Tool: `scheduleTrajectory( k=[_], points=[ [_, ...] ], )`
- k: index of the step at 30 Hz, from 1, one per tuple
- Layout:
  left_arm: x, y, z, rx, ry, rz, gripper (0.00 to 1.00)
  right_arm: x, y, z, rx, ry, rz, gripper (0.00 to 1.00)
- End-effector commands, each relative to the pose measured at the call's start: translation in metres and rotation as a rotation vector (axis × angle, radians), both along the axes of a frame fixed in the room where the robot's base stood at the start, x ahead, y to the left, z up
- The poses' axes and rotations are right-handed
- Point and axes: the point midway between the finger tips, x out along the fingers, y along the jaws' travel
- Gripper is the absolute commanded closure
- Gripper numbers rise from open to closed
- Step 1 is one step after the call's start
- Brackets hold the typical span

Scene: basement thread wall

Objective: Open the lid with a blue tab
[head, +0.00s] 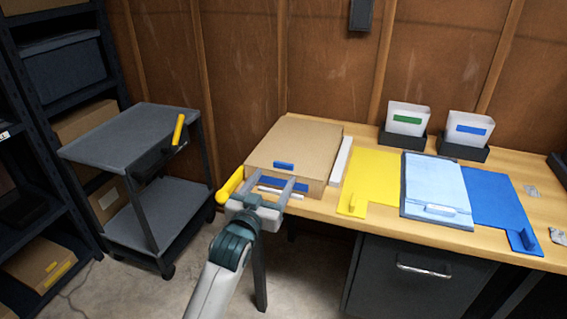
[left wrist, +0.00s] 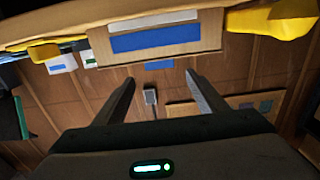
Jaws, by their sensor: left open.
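A cardboard-brown box (head: 315,185) stands at the left end of the wooden workbench, its flat lid (head: 298,139) down. A small blue tab (head: 283,165) is at the lid's front edge; it also shows in the left wrist view (left wrist: 158,65), just beyond the fingertips. A blue label (left wrist: 155,37) is on the box front below the tab. My left gripper (head: 271,180) is open and empty, in front of the box, its two fingers pointing toward the tab and spread either side of it. I cannot tell whether they touch the box. My right gripper is not in view.
A yellow handle-like piece (head: 230,186) is close to the left of my gripper. Right of the box are a white strip (head: 340,161), a yellow board (head: 368,178), a light-blue clipboard (head: 435,180) and a blue board (head: 497,200). A grey cart (head: 130,135) stands left.

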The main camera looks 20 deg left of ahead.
Motion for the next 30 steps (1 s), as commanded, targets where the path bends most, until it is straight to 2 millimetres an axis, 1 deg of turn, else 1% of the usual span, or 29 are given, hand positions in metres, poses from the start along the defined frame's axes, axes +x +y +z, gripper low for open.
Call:
scheduleTrajectory(
  k=[1,9,15,21,29,30],
  points=[
    [0.01,0.0,0.001,0.0,0.0,0.0,0.34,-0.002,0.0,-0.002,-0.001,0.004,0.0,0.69],
    [0.057,-0.002,0.001,0.0,-0.001,-0.001,0.34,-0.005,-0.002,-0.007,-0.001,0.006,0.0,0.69],
    [0.08,-0.003,0.0,0.0,0.0,-0.001,0.34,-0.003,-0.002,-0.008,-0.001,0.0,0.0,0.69],
    [0.089,-0.004,0.0,0.0,0.0,-0.001,0.34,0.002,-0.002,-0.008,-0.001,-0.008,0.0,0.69],
    [0.089,-0.004,0.0,0.0,0.0,-0.001,0.34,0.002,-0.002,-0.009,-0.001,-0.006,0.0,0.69],
    [0.089,-0.004,0.0,0.0,0.0,-0.001,0.42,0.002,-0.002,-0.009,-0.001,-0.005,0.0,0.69]
  ],
)
